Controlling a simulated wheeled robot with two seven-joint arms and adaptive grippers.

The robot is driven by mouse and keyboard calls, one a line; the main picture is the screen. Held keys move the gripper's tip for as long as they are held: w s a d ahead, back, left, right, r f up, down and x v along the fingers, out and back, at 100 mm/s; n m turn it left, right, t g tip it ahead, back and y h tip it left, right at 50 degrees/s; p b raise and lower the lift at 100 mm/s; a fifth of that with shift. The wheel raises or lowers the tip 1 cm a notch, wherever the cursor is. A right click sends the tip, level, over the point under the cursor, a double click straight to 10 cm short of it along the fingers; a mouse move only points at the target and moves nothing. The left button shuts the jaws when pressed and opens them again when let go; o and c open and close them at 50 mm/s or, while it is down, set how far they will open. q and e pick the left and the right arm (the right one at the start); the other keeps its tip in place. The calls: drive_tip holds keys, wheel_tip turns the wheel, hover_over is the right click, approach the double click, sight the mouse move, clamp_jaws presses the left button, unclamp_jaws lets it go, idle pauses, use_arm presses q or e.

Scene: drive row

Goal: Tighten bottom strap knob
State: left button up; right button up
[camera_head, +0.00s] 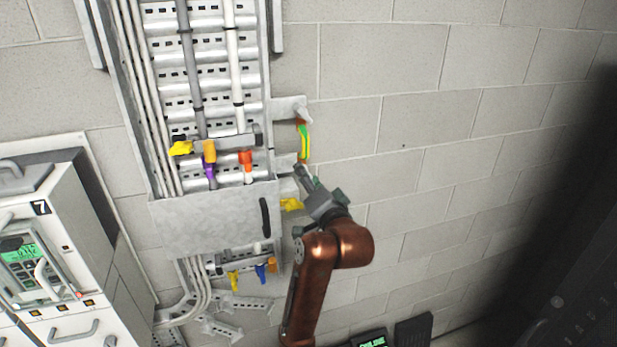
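A yellow knob-like piece (291,204) shows at the right side of the grey metal box, just left of and below my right gripper. My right gripper (303,174), on the copper arm, points up and left beside the rack's right edge, near a small bracket. I cannot tell whether it touches the bracket or whether its fingers are open. I cannot tell which yellow piece is the bottom strap knob. My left gripper is not in view.
A grey metal box (209,225) covers the lower rack (175,50). A green-yellow cable (304,143) hangs above my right gripper. Yellow, blue and orange ends (260,272) show below the box. A white cabinet (60,190) stands left. The block wall (450,120) at right is clear.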

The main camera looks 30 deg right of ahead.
sight(307, 140)
drive_tip(key=o, duration=1.2)
drive_tip(key=shift+c, duration=0.2)
drive_tip(key=r, duration=0.9)
drive_tip(key=shift+a+r, duration=0.25)
drive_tip(key=shift+r, duration=0.1)
drive_tip(key=shift+d+r, duration=0.1)
drive_tip(key=shift+r, duration=0.05)
drive_tip(key=shift+d, duration=0.3)
drive_tip(key=shift+a, duration=0.15)
